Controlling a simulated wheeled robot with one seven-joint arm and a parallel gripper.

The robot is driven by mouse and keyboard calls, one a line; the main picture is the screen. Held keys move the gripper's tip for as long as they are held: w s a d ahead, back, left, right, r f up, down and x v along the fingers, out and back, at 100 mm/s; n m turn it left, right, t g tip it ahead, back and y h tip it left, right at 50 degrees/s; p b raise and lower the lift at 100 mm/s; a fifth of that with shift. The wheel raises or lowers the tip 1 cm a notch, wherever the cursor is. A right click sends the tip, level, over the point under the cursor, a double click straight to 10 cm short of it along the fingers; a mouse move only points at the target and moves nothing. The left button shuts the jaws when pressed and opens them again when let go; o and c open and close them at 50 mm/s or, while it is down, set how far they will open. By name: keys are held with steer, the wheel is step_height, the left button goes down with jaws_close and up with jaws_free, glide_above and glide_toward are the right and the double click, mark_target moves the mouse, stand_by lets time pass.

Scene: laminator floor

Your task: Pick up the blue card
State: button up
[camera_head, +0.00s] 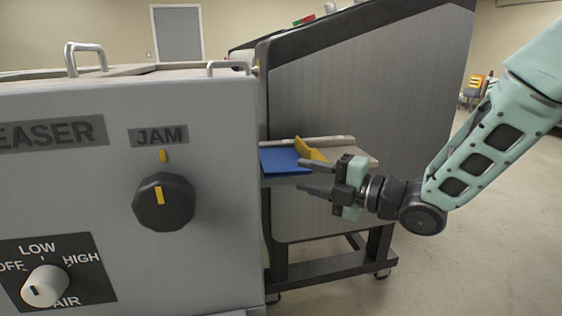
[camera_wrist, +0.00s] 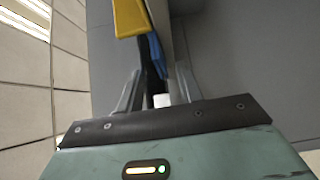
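The blue card (camera_head: 279,160) lies flat on a small shelf (camera_head: 355,158) on the side of the grey machine, beside a yellow guide (camera_head: 308,149). My gripper (camera_head: 303,176) is at the shelf's near side, turned so one finger is above the other. Its fingers are apart, with nothing seen held between them. In the wrist view, the blue card (camera_wrist: 157,54) shows as a narrow blue strip beyond and between the fingertips (camera_wrist: 158,76), next to the yellow guide (camera_wrist: 131,17). I cannot tell whether a finger touches the card or shelf. Part of the card is hidden behind the guide.
A light grey control panel with a black JAM knob (camera_head: 163,202) and a white air knob (camera_head: 46,286) fills the left, close to the shelf. The large grey machine body (camera_head: 375,85) stands behind the shelf. Open floor (camera_head: 480,240) lies to the right.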

mark_target(281, 162)
steer(key=shift+x, duration=1.4)
jaws_close()
